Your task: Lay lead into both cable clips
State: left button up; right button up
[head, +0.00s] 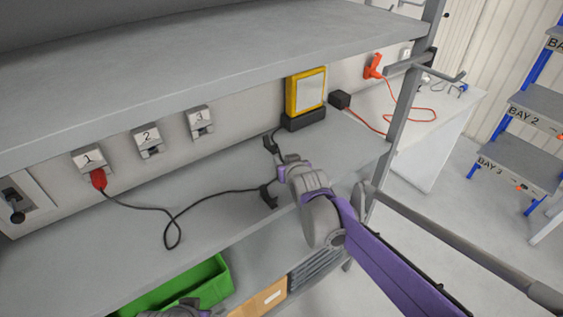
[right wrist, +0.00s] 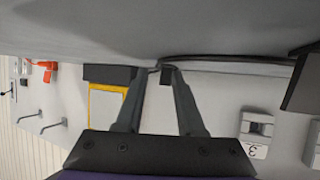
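A dark lead (head: 172,234) runs from a red plug (head: 98,179) under plate 1, makes a loop on the shelf and reaches a dark cable clip (head: 269,197). A second dark clip (head: 269,144) stands farther back, near the yellow device. My right gripper (head: 280,157) is at this rear clip. In the right wrist view its fingertips (right wrist: 160,70) are close together on the lead (right wrist: 230,61), beside the clip. The gripper hides the lead between the clips, so its seating cannot be told. A bit of my left gripper (head: 180,311) shows at the bottom edge; its fingers are unclear.
The yellow device (head: 305,92) stands in a black dock at the back of the shelf (head: 215,213). Plates 2 (head: 148,140) and 3 (head: 199,121) are on the back panel. An upper shelf hangs above, and a grey post (head: 403,115) rises at right. A green bin is below.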

jog(key=shift+x, duration=0.8)
jog(key=shift+w, duration=0.1)
jog(key=shift+w+f, duration=0.15)
jog(key=shift+w, duration=0.05)
grip_shut()
dwell(0.3)
jog(key=shift+r+p, duration=1.85)
jog(key=shift+r, duration=1.2)
jog(key=shift+a, duration=0.1)
